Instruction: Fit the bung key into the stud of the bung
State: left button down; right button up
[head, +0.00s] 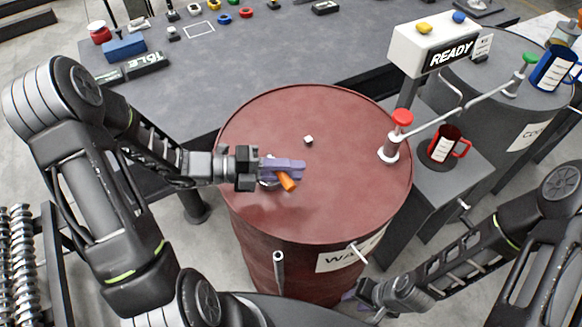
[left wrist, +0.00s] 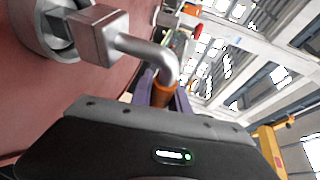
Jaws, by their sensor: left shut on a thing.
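My left gripper (head: 298,170) is over the left part of the red barrel's lid (head: 340,200). It is shut on the orange handle of the bung key (head: 287,182). In the left wrist view the bent metal key has a square head (left wrist: 97,35). The round metal bung (left wrist: 42,27) with its stud (left wrist: 58,32) is set in the lid just beside that head. The head partly hides the stud, so I cannot tell whether they touch. In the head view my gripper mostly hides the bung. My right gripper (head: 358,298) is low near the barrel's front right; its finger opening is unclear.
A small white piece (head: 308,139) lies on the lid. A red-topped post (head: 402,120) with a pipe rises at the lid's right. A red mug (head: 446,145) stands on a side stand. A READY sign box (head: 436,45) stands behind. A grey table (head: 200,75) holds small items.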

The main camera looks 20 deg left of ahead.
pick_arm(q)
jog(key=shift+f+b, duration=0.6)
jog(key=shift+f, duration=0.85)
jog(key=c, duration=1.2)
grip_release()
jog(key=shift+o, duration=0.2)
jog(key=shift+s+a, duration=0.2)
jog(key=shift+a, duration=0.35)
jog(key=b+v, duration=0.1)
jog(key=v, duration=0.5)
jog(key=shift+s+a+r, duration=0.15)
jog(key=shift+a, duration=0.1)
